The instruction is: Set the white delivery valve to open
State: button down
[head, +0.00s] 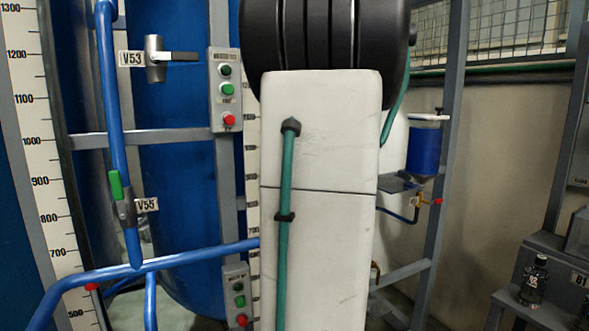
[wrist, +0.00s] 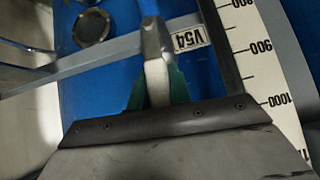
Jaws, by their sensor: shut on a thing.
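The white valve handle (wrist: 155,72) stands beside a V54 label (wrist: 189,40) in the wrist view. It runs roughly up and down the picture, from a grey metal part at the top to between my fingers. My gripper (wrist: 157,88) is shut on this handle, with a green finger pad on each side. The black gripper body hides the handle's lower end. In the head view my arm covers the middle, and the gripper and the V54 valve are hidden behind it.
A V53 valve (head: 157,57) and a green-handled V55 valve (head: 122,190) are at the left. A button box (head: 226,90) and blue pipes (head: 150,264) are close by.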

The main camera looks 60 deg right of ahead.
dwell(0.5)
jog(key=c, duration=1.3)
grip_release()
jog(key=v, duration=0.7)
jog(key=shift+s+a+r, duration=0.15)
jog(key=shift+a+r, duration=0.1)
jog(key=shift+a, duration=0.05)
